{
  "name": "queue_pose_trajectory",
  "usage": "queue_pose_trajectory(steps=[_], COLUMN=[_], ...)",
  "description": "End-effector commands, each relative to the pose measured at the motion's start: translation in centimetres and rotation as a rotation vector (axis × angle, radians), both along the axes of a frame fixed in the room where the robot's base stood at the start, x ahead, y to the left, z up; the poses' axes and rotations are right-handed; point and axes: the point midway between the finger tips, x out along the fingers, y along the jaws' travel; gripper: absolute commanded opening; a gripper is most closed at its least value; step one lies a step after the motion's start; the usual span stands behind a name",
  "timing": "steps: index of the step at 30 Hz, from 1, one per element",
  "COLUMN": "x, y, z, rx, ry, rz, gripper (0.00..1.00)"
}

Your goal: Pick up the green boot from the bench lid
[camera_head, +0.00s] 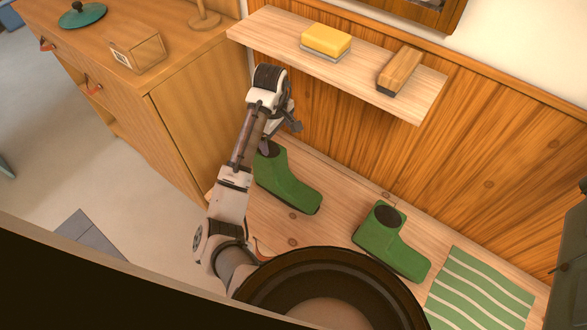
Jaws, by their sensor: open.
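Two green boots stand on the wooden bench lid (293,228). The left boot (288,185) has its toe toward the lower right, and its top is partly hidden by my arm. The right boot (390,243) shows its dark opening and stands apart from the first. My gripper (295,125) is at the end of my arm, above and just behind the left boot's top. It is small in the picture, open, and holds nothing that I can see. Whether it touches the boot is hard to tell.
A wall shelf (370,68) above the bench holds a yellow block (326,40) and a wooden brush (400,70). A wooden cabinet (185,110) stands at the left. A green striped mat (478,290) lies right of the boots. A dark round rim fills the lower middle.

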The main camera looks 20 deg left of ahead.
Motion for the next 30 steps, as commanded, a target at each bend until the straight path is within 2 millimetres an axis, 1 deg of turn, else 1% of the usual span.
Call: queue_pose_trajectory(steps=[1, 4, 8, 9, 12, 15, 18, 23, 26, 28, 29, 30], x=[-0.7, -1.4, -1.5, -1.5, -1.4, -1.4, -1.4, -1.4, -1.3, -1.2, -1.2, -1.1], y=[0.1, 0.0, -0.2, -0.2, -0.2, -0.2, -0.1, -0.1, -0.1, -0.2, -0.1, 0.0], z=[-0.5, -1.7, -4.1, -5.1, -7.1, -8.5, -9.4, -9.9, -10.9, -11.9, -11.9, -12.4], rx=[0.001, 0.0, -0.004, -0.004, -0.004, -0.003, -0.001, 0.0, 0.0, -0.001, 0.0, 0.0], ry=[0.042, 0.083, 0.088, 0.088, 0.085, 0.083, 0.082, 0.081, 0.082, 0.082, 0.084, 0.085], rz=[0.012, 0.022, 0.023, 0.023, 0.022, 0.021, 0.021, 0.021, 0.02, 0.02, 0.021, 0.023], gripper=[0.95, 0.95, 0.95, 0.95, 0.95, 0.95, 0.95, 0.95, 0.95, 0.95, 0.95, 0.95])
